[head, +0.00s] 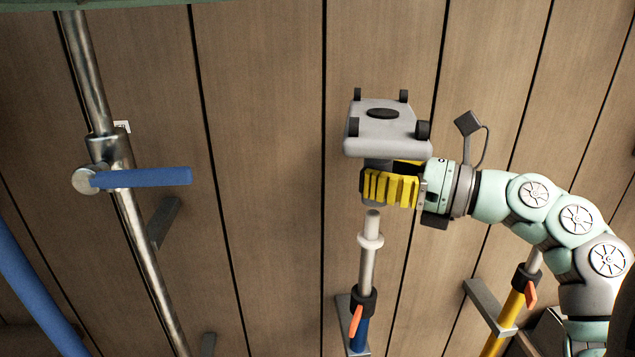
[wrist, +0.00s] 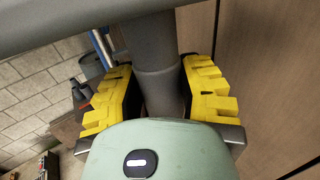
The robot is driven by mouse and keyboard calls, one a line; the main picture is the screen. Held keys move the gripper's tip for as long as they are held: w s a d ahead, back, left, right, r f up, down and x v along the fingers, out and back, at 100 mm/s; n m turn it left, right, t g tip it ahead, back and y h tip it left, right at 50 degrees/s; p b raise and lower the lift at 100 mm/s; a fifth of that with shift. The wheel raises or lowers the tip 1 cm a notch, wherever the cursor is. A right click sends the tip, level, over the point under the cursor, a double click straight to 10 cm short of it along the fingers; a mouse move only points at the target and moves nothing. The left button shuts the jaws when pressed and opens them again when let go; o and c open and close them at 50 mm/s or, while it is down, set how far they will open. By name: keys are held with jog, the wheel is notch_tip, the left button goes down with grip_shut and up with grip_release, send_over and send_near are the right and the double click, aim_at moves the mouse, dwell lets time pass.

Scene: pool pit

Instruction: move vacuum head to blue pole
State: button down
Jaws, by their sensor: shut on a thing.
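The vacuum head (head: 385,130) is grey with black wheels, and my gripper (head: 390,188) holds it by its neck. In the wrist view the yellow fingers of my gripper (wrist: 160,100) are closed on both sides of the grey neck (wrist: 156,60). The blue pole (head: 359,334) stands below, with a grey metal upper tube (head: 367,260), a white collar and an orange clip. The tube's top end is just under the neck in the head view. A gap shows between them there, and their exact alignment in depth cannot be told.
A yellow pole (head: 507,325) with an orange clip stands to the right in a grey bracket (head: 490,307). A steel pipe with a blue valve handle (head: 140,178) is at the left, beside a blue pipe (head: 35,290). Wooden panelling (head: 270,120) lies behind.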

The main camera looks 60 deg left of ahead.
aim_at(375, 212)
jog(key=shift+f+b, duration=0.75)
jog(key=shift+b, duration=1.5)
dwell(0.6)
jog(key=shift+f, duration=0.2)
jog(key=shift+f+b, duration=0.35)
jog(key=shift+b, duration=0.35)
jog(key=shift+f+b, duration=1.85)
jog(key=shift+b, duration=0.85)
grip_release()
dwell(0.5)
dwell(0.4)
